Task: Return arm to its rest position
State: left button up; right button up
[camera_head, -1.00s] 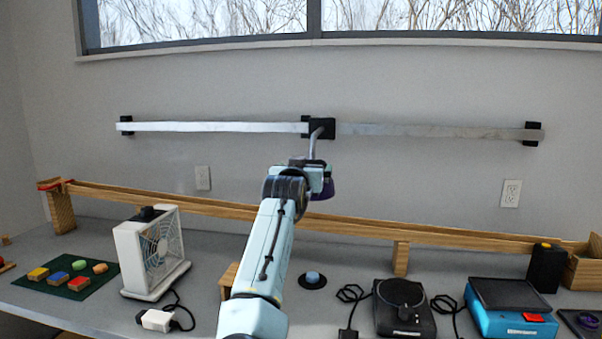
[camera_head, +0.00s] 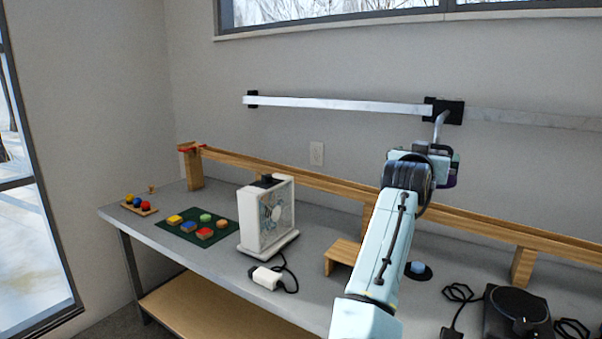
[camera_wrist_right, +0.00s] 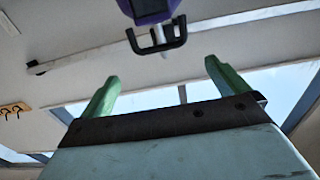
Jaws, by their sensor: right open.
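My right arm reaches up from the bottom of the head view, with its wrist just below the black rail bracket (camera_head: 443,110). The gripper is mostly hidden there behind the wrist. In the right wrist view my right gripper (camera_wrist_right: 162,70) is open, its two green fingers apart with nothing between them. A purple body (camera_wrist_right: 150,12) with a black loop handle (camera_wrist_right: 157,40) hangs beyond the fingertips, apart from them. Part of the purple body (camera_head: 451,180) also shows beside the wrist in the head view. My left gripper is not in view.
A metal rail (camera_head: 340,104) runs along the wall. Below it, a long wooden track (camera_head: 285,172) spans the grey table (camera_head: 215,262). A white fan (camera_head: 265,217), a green mat (camera_head: 190,236) with coloured blocks and a small wooden stand (camera_head: 342,252) stand left of my arm.

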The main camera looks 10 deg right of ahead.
jog(key=s+a+f+n+g+y, duration=0.1)
jog(key=s+a+f+n+y, duration=0.1)
jog(key=s+f, duration=0.5)
jog(key=s+a+f+n+g+y, duration=0.1)
jog(key=s+f+y, duration=0.15)
jog(key=f, duration=0.95)
jog(key=s+a+f+n+g+y, duration=0.1)
jog(key=s+a+f+n+y, duration=0.1)
jog(key=s+f, duration=0.55)
jog(key=s+a+f+n+g+y, duration=0.3)
jog(key=s+a+f, duration=0.5)
jog(key=s, duration=0.4)
jog(key=s+a+f+n+g+y, duration=0.35)
jog(key=s+a+f, duration=0.4)
jog(key=s, duration=0.45)
notch_tip(320, 180, down, 26)
jog(key=s+d+r+g, duration=0.1)
jog(key=s+d, duration=0.1)
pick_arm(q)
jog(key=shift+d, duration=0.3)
pick_arm(e)
jog(key=s+d+f, duration=0.2)
jog(key=s+f, duration=0.5)
jog(key=s, duration=0.1)
jog(key=s+d+f+g, duration=0.1)
jog(key=s+d+f, duration=0.2)
jog(key=s+f, duration=0.4)
jog(key=shift+s+f+h, duration=0.35)
jog(key=shift+s+h, duration=0.05)
jog(key=shift+s, duration=0.05)
